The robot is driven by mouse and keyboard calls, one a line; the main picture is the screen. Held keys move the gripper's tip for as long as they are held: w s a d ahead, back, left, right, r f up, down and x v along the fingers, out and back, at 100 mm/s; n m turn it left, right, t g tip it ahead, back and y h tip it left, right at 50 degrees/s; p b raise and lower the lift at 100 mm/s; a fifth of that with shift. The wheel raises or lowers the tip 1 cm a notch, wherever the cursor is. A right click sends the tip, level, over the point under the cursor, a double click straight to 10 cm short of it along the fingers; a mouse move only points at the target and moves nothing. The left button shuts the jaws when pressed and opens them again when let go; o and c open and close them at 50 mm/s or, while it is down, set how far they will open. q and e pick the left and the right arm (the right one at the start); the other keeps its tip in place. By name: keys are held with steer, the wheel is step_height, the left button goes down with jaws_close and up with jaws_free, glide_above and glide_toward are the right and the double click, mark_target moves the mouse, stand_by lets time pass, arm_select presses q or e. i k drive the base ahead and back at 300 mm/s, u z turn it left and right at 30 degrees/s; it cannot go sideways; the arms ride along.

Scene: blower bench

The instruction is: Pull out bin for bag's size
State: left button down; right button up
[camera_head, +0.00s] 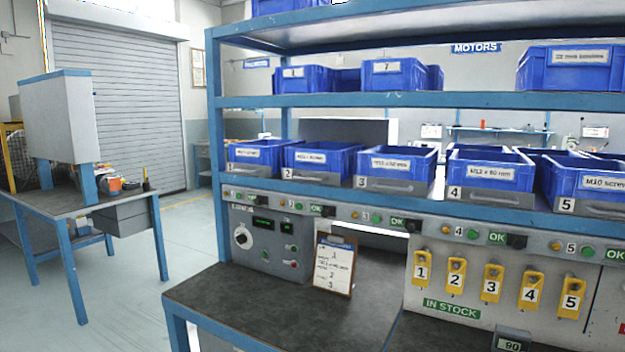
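A row of blue bins with grey numbered fronts stands on the rack's middle shelf: bin 1 (258,153), bin 2 (318,159), bin 3 (395,164), bin 4 (489,172) and bin 5 (590,182). Each has a white size label and a grey handle. Bin 4's label seems to read M12 x 60 mm and bin 5's starts with M10; the others are too small to read surely. All stand side by side on the shelf. I make out no bag. Neither of my grippers is in view.
A clipboard (334,266) with handwriting leans by a control box (268,240) on the dark bench (290,310). Yellow numbered tags (491,285) hang at right above a small display (511,341). A side table (75,202) stands left, with open floor between.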

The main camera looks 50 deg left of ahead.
mark_target(327, 163)
steer(key=u, duration=1.85)
